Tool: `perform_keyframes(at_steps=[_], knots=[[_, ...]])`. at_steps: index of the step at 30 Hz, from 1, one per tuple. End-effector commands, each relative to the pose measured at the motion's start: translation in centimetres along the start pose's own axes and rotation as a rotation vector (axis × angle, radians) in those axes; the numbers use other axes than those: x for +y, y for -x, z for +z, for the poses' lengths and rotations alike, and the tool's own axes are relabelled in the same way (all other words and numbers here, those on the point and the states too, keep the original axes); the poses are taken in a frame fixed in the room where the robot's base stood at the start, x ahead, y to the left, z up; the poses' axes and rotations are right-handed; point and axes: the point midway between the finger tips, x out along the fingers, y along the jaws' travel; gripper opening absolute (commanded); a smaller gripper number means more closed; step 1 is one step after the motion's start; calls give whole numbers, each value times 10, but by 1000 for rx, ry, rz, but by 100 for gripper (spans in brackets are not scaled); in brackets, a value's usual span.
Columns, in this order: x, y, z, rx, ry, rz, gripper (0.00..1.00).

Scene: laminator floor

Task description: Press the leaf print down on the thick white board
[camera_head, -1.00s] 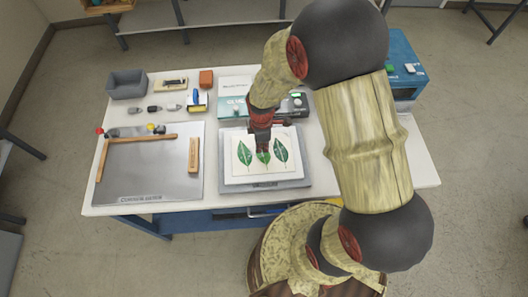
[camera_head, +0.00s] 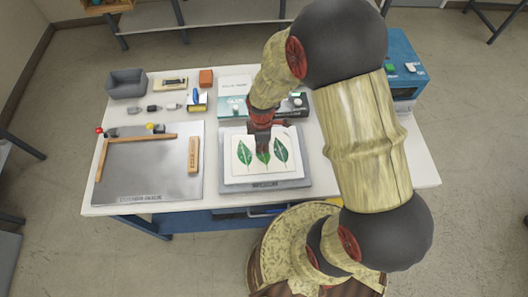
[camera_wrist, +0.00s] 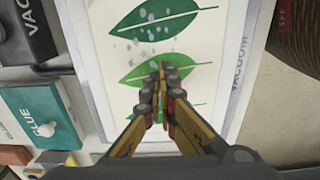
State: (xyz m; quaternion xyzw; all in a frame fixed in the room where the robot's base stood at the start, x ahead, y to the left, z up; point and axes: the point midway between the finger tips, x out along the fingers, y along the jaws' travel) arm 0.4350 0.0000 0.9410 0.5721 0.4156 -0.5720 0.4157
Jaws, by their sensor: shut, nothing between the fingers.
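The leaf print (camera_head: 243,168) is a pale sheet with three green leaves. It lies on the thick white board (camera_head: 236,180), on a grey plate (camera_head: 225,187) at the table's front middle. In the wrist view the print (camera_wrist: 205,45) carries a scatter of greyish, bubble-like spots over the upper leaf and toward the middle one. My gripper (camera_head: 262,153) is shut and empty, over the middle leaf. In the wrist view my gripper's tips (camera_wrist: 162,75) point at that leaf and cover part of it. I cannot tell whether they touch the print.
A metal sheet (camera_head: 150,175) with wooden strips lies left of the plate. Behind are a grey bin (camera_head: 126,84), small tools, an orange block (camera_head: 206,77) and a teal glue box (camera_head: 232,106). A blue machine (camera_head: 405,65) stands at the back right.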

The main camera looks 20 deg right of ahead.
Motion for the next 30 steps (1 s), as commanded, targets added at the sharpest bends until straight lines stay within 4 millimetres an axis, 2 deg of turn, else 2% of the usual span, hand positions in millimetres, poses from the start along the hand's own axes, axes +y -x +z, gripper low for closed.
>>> perform_keyframes(at_steps=[30], knots=[[0,-13,0,0,0,-1,0]])
